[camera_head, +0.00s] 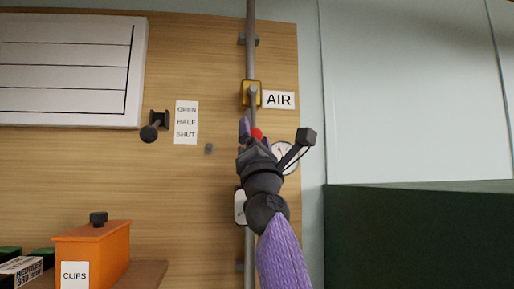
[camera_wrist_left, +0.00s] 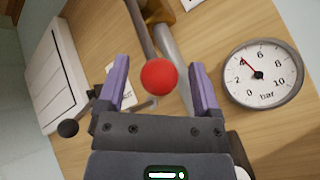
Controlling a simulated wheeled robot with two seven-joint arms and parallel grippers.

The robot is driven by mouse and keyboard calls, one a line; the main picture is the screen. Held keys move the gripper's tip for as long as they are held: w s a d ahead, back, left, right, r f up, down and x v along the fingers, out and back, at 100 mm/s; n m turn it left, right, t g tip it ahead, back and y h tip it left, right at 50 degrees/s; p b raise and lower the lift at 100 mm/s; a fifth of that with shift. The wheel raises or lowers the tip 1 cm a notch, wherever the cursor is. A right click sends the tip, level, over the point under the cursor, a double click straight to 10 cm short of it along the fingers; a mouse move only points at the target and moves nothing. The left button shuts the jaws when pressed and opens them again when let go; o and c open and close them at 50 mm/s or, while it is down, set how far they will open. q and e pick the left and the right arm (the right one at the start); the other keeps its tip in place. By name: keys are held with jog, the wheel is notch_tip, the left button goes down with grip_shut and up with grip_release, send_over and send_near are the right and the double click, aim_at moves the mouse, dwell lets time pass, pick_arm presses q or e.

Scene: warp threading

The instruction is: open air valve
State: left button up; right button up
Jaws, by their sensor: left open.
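The brass air valve (camera_head: 251,87) sits on the grey vertical pipe, beside the AIR label (camera_head: 279,100). Its grey lever points down along the pipe and ends in a red ball knob (camera_head: 257,133). In the left wrist view the red knob (camera_wrist_left: 159,76) shows between the purple fingers, with a gap on each side. My left gripper (camera_head: 247,133) is open in front of the lever's lower end and partly hides it in the head view. I cannot tell how deep the knob lies between the fingers. My right gripper is out of view.
A round bar gauge (camera_wrist_left: 262,74) is right of the pipe, its needle near 4. A black knob (camera_head: 149,133) stands out beside an OPEN, HALF, SHUT label (camera_head: 186,122). A whiteboard (camera_head: 70,70) hangs left. An orange CLIPS box (camera_head: 110,250) stands below.

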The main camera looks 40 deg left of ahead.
pick_arm(q)
jog(key=b+v, duration=0.5)
jog(key=v, duration=0.4)
jog(key=shift+f, duration=0.15)
